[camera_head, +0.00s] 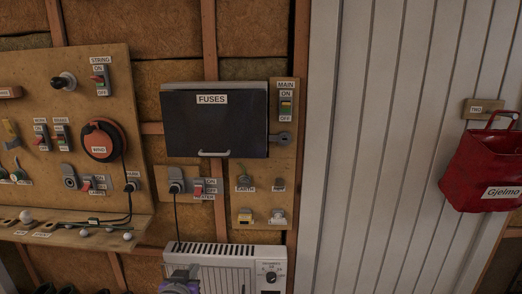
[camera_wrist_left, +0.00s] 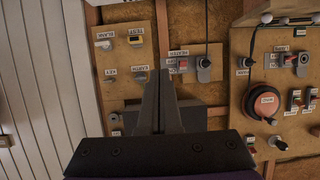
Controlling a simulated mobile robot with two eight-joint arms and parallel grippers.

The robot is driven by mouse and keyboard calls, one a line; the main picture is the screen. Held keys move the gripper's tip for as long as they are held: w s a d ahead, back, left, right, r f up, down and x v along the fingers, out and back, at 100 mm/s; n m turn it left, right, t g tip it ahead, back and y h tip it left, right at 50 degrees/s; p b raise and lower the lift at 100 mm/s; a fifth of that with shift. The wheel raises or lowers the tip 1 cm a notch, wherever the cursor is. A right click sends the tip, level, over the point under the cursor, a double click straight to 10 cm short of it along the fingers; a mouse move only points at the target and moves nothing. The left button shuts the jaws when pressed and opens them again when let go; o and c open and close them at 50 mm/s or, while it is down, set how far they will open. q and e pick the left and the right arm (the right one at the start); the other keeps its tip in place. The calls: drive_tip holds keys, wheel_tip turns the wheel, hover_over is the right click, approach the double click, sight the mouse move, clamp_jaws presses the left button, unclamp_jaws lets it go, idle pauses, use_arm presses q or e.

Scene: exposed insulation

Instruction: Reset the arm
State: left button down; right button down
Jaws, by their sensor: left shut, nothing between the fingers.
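My left gripper (camera_head: 182,274) shows only partly at the bottom edge of the head view, in front of the white heater. In the left wrist view its two dark fingers (camera_wrist_left: 159,76) lie together with nothing between them. They point toward the wooden switch panels, which appear upside down in that view. The rest of my left arm is out of frame in the head view. My right gripper is in neither view.
The black FUSES box (camera_head: 213,130) is closed on the wall, with the MAIN switch (camera_head: 286,107) beside it. The heater (camera_head: 228,262) stands below. A switch board (camera_head: 85,190) is at left. A red bag (camera_head: 482,165) hangs at right on white planks.

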use_arm(q)
drive_tip(key=s+f+g, duration=0.3)
drive_tip(key=s+f, duration=0.3)
drive_tip(key=s, duration=0.4)
drive_tip(key=s+f+g, duration=0.3)
drive_tip(key=s+f, duration=0.2)
drive_tip(key=s, duration=0.4)
drive_tip(key=s+f+g, duration=0.2)
drive_tip(key=s+f, duration=0.4)
drive_tip(key=s, duration=0.4)
wheel_tip(320, 180, up, 13)
drive_tip(key=w+p, duration=0.1)
drive_tip(key=p, duration=1.1)
drive_tip(key=shift+a+r, duration=0.15)
drive_tip(key=shift+s, duration=0.1)
